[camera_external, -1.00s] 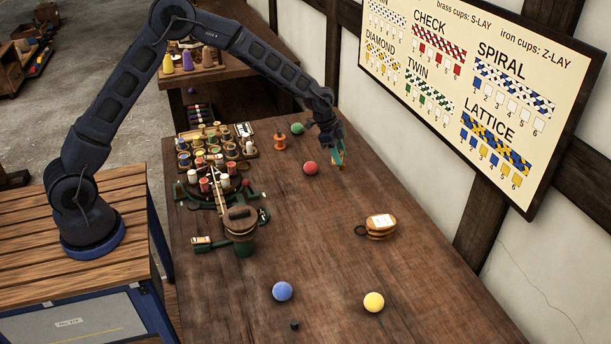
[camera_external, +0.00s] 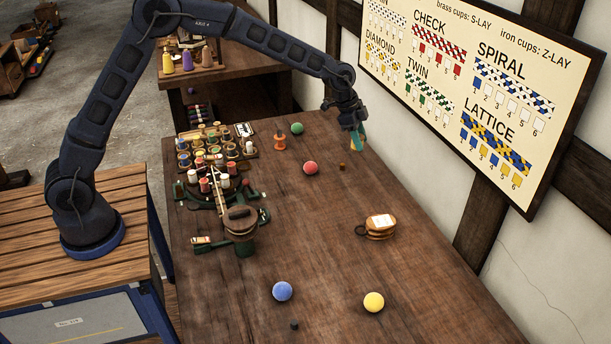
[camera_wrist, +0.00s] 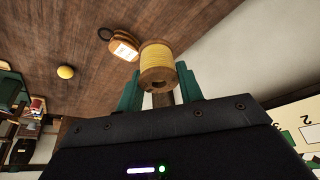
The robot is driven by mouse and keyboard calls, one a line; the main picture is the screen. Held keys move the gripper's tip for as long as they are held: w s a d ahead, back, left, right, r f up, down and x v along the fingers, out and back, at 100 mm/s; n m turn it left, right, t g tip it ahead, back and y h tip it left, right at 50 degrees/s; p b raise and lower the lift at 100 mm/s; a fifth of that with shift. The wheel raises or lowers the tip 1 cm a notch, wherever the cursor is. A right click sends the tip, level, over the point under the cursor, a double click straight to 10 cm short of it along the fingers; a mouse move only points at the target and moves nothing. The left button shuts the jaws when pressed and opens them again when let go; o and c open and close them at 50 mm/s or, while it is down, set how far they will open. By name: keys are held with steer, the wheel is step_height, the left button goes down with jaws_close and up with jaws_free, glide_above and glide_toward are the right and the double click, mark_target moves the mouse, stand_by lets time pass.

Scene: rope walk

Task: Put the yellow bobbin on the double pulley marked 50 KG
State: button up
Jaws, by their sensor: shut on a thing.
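The yellow bobbin (camera_wrist: 157,62), a wooden spool wound with yellow, is held between the green fingers of my gripper (camera_wrist: 158,92) in the wrist view. In the external view, my gripper (camera_external: 357,136) is over the far right of the bench with the bobbin (camera_external: 357,145) low between its fingers. The bobbin appears raised above the bench. The double pulley (camera_external: 381,227), a wooden block with a pale label on top and a dark ring at its left, lies on the bench nearer the camera. It also shows in the wrist view (camera_wrist: 124,49). Its label is too small to read.
Red (camera_external: 310,168), green (camera_external: 297,129), blue (camera_external: 282,291) and yellow (camera_external: 374,302) balls lie on the bench. An orange spool (camera_external: 280,141) stands behind. A small brown piece (camera_external: 342,166) lies near the gripper. A braiding machine (camera_external: 238,222) and bobbin rack stand left. The wall board (camera_external: 480,90) is close right.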

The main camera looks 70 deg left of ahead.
step_height(320, 180, up, 4)
glide_above(384, 224)
steer(key=s+a, duration=0.2)
steer(key=shift+n, duration=0.3)
steer(key=f, duration=2)
steer(key=shift+w+d+f, duration=0.15)
steer(key=shift+w+d, duration=0.05)
steer(key=shift+d, duration=0.2)
steer(key=shift+f, duration=0.1)
steer(key=o, duration=1)
steer(key=shift+c, duration=0.2)
